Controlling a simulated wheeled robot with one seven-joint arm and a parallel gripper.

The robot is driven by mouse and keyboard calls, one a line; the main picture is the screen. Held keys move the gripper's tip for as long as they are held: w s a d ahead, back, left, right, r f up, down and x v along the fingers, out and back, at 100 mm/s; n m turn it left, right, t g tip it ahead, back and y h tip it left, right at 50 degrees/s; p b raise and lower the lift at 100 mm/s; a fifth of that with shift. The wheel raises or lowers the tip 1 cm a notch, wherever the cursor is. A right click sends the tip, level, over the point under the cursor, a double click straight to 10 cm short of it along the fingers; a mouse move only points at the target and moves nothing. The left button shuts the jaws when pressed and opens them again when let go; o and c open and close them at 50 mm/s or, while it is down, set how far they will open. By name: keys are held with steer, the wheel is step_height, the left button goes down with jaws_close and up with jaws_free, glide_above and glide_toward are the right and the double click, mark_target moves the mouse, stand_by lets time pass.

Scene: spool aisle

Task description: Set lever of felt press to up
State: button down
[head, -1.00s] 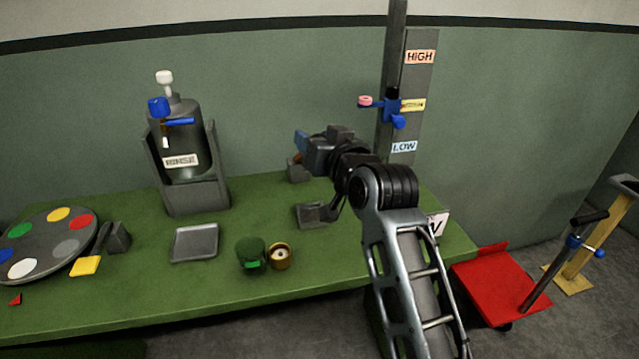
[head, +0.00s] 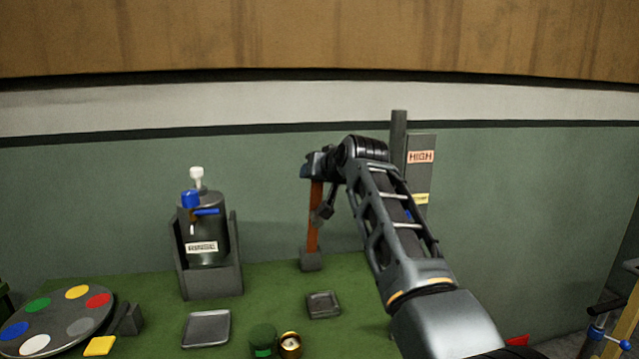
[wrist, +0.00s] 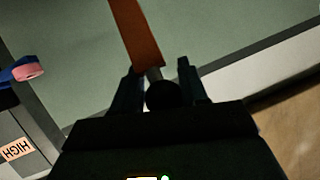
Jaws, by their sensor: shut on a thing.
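An orange-brown lever (head: 315,215) stands nearly upright from a small grey base block (head: 311,261) at the back of the green table; I take it for the felt press lever. My gripper (head: 312,165) is at the lever's top end, high above the base. In the wrist view, the orange bar (wrist: 136,32) runs to a short metal rod and a dark round knob (wrist: 162,97). The knob sits between the two fingers of my gripper (wrist: 158,82), which is shut on it. No lettering marks the lever's positions in view.
A dark bottle in a grey holder (head: 208,283) stands left of the lever. A color disc (head: 58,318), a grey tray (head: 206,328), a small dish (head: 323,305) and a green jar (head: 263,340) are nearer. A post with a HIGH sign (head: 421,157) rises right, partly behind my arm.

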steer(key=shift+w+a+g, duration=0.35)
steer(key=shift+w+a, duration=0.05)
steer(key=shift+w, duration=0.2)
steer(key=shift+w+a+g, duration=0.35)
steer(key=shift+w+a, duration=0.05)
steer(key=shift+w, duration=0.3)
steer(key=shift+f, duration=0.15)
steer(key=c, duration=0.8)
jaws_free()
steer(key=shift+w+a, duration=0.1)
steer(key=shift+o, duration=0.2)
steer(key=shift+w+d+r, duration=0.15)
steer(key=shift+d+r, duration=0.05)
steer(key=shift+r, duration=0.15)
steer(key=b+v, duration=0.1)
steer(key=v, duration=0.6)
steer(key=shift+s, duration=0.4)
